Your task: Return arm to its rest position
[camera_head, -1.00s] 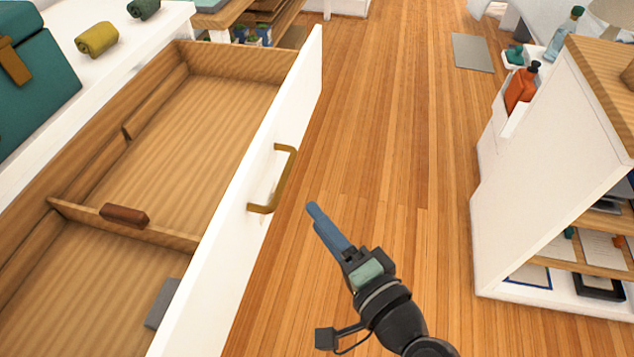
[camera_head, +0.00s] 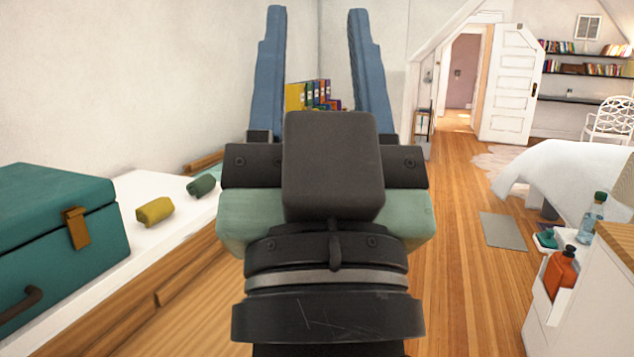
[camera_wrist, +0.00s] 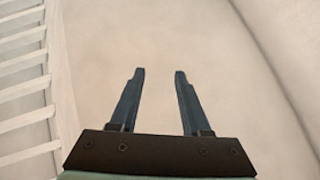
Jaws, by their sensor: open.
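My gripper (camera_head: 317,75) is raised in front of the head camera, its two blue fingers pointing up and spread apart with nothing between them. In the wrist view the gripper (camera_wrist: 153,100) is also open and empty, against a pale, plain surface. My gripper and wrist hide much of the middle of the head view.
On the left, a white top (camera_head: 135,190) holds a teal case (camera_head: 50,240), a yellow roll (camera_head: 155,211) and a green roll (camera_head: 201,186). An open wooden drawer (camera_head: 185,310) lies below. On the right, an orange bottle (camera_head: 562,272) stands near a cabinet. Wooden floor (camera_head: 460,270) between is clear.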

